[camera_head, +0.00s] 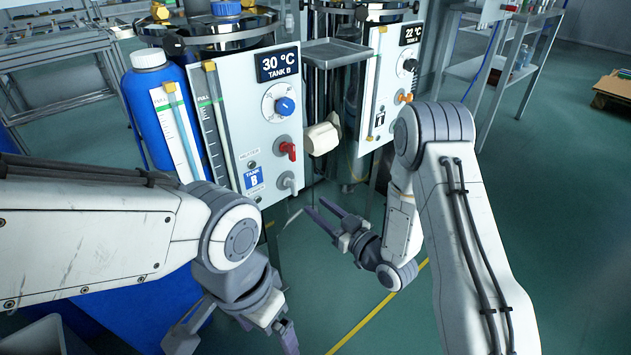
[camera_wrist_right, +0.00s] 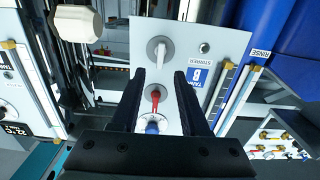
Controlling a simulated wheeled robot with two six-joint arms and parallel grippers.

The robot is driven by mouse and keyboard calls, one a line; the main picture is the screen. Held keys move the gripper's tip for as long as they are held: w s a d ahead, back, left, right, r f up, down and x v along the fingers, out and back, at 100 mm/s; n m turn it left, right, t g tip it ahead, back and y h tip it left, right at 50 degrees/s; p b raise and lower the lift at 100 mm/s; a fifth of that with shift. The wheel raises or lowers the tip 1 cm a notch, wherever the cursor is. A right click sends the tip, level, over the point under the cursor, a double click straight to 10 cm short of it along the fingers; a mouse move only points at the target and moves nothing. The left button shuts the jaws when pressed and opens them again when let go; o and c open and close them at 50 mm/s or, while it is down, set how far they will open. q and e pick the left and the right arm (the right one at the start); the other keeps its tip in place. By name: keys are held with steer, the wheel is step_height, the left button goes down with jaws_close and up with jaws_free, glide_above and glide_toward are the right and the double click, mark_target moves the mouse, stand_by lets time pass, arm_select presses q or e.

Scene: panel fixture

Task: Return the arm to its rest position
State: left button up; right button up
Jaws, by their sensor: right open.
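My right arm (camera_head: 470,220) reaches in from the lower right and bends down at its elbow. My right gripper (camera_head: 318,208) is open and empty, low in front of the Tank B panel (camera_head: 240,130) and to the right of it, apart from it. In the right wrist view its two dark fingers stand apart, with the panel's red valve handle (camera_wrist_right: 155,97) and grey lever (camera_wrist_right: 160,50) showing between and beyond them. My left arm (camera_head: 90,235) comes in from the left. My left gripper (camera_head: 237,335) hangs low with its fingers spread and nothing visible between them.
The Tank A panel (camera_head: 385,85) stands at the back, with a metal tray (camera_head: 335,53) between the panels. A blue bottle (camera_head: 160,110) is left of the Tank B panel. Shelving (camera_head: 500,70) stands back right. Green floor (camera_head: 560,200) is open at right.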

steer(key=s+a+r+g+h+p, duration=0.4)
steer(key=a+r+g+h, duration=0.1)
steer(key=r+g+h, duration=0.1)
steer(key=s+d+r+g+h+p, duration=0.1)
steer(key=s+r+g+p, duration=0.2)
steer(key=s, duration=0.6)
steer(key=s+d+r+g+h, duration=0.1)
steer(key=s+d+r+g, duration=0.3)
steer(key=s, duration=0.6)
steer(key=s+a+r+g+h+p, duration=0.15)
steer(key=s+r, duration=0.25)
steer(key=s, duration=0.5)
step_height(320, 180, up, 37)
steer(key=p, duration=3.7)
steer(key=shift+d+f, duration=0.2)
steer(key=shift+w, duration=0.1)
steer(key=shift+a, duration=0.1)
